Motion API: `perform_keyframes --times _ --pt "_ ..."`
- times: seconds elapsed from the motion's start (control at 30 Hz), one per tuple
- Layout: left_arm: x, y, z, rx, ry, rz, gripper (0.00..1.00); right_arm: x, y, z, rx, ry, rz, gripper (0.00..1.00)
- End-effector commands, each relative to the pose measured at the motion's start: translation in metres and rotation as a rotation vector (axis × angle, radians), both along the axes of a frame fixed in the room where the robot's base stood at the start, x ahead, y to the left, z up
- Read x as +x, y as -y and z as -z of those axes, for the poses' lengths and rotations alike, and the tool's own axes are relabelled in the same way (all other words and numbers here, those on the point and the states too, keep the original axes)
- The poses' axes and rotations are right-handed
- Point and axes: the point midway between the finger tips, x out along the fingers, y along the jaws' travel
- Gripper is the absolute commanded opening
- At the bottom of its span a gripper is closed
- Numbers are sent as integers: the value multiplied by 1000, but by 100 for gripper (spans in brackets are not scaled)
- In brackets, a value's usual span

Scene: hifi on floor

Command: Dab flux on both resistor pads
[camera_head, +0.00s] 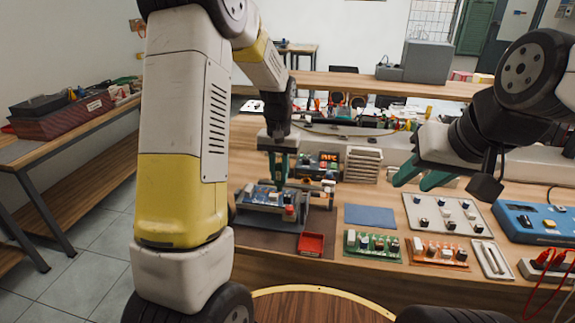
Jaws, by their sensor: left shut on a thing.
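A blue circuit board (262,194) sits in a dark holder on a brown mat on the bench, left of centre. My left gripper (279,182) points down over the board's right part, with green fingers shut on a slim thing that is mostly hidden between them. I cannot tell whether its tip touches the board. The resistor pads are too small to make out. My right gripper (420,180) hangs above the bench to the right, its green fingers apart and empty.
A red tray (311,244) lies in front of the board holder. A blue mat (370,215), a green parts strip (371,246), an orange parts strip (438,252) and a white plate with knobs (446,214) lie to the right. A blue instrument (538,222) stands at far right.

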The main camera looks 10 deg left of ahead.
Motion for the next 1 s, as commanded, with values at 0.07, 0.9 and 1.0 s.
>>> perform_keyframes --times 0.07,0.9,1.0 --pt "0 0 0 0 0 0 0 0 0 0 0 0 0 36" --pt "0 0 7 0 0 0 0 0 0 0 0 0 0 36" --pt "0 0 8 0 1 0 0 0 0 0 0 0 0 36"
